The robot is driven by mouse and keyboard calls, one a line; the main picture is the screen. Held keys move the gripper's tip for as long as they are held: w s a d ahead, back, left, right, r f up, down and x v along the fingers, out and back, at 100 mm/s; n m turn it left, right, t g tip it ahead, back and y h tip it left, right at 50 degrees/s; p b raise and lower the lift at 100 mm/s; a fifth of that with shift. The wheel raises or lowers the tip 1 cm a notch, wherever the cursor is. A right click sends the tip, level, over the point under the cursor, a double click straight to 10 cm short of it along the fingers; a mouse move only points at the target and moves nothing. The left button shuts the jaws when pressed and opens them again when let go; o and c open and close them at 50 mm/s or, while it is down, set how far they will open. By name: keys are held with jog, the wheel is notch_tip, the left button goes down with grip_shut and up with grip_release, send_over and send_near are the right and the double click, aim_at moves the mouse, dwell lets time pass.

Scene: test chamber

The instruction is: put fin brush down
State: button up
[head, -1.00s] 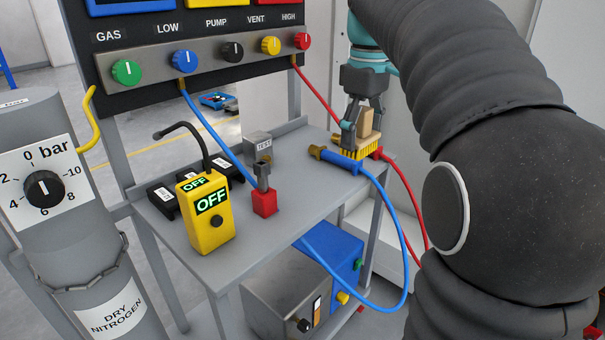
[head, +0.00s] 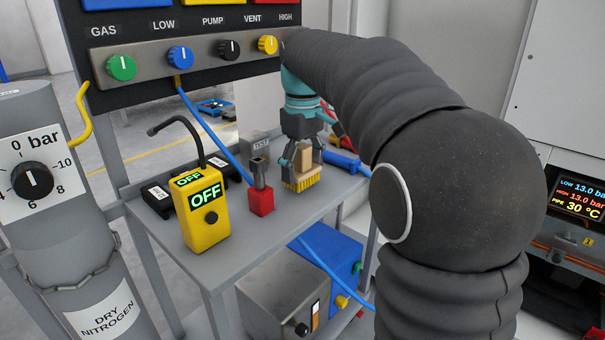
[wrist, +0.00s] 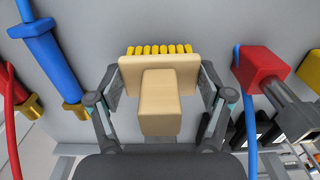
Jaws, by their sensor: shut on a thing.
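The fin brush (head: 304,170) has a pale wooden block and handle and yellow bristles pointing down. My gripper (head: 302,160) is shut on its wooden block, above the right part of the grey bench top (head: 240,225). In the wrist view the brush (wrist: 160,95) sits between both fingers of my gripper (wrist: 160,90), bristles at the far edge. The bristles look close to the bench; I cannot tell whether they touch it.
A red block tool (head: 261,200) stands just left of the brush. A yellow OFF meter (head: 208,215) is further left. A blue hose fitting (head: 345,162) lies behind right. In the wrist view, the blue fitting (wrist: 48,60) is left and the red block (wrist: 260,66) right.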

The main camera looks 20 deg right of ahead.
jog(key=shift+f, duration=0.4)
jog(key=shift+f, duration=0.1)
jog(key=o, duration=0.9)
jog(key=shift+o, duration=0.2)
notch_tip(320, 180, up, 12)
jog(key=p, duration=0.3)
jog(key=shift+p, duration=0.35)
jog(key=shift+s, duration=0.1)
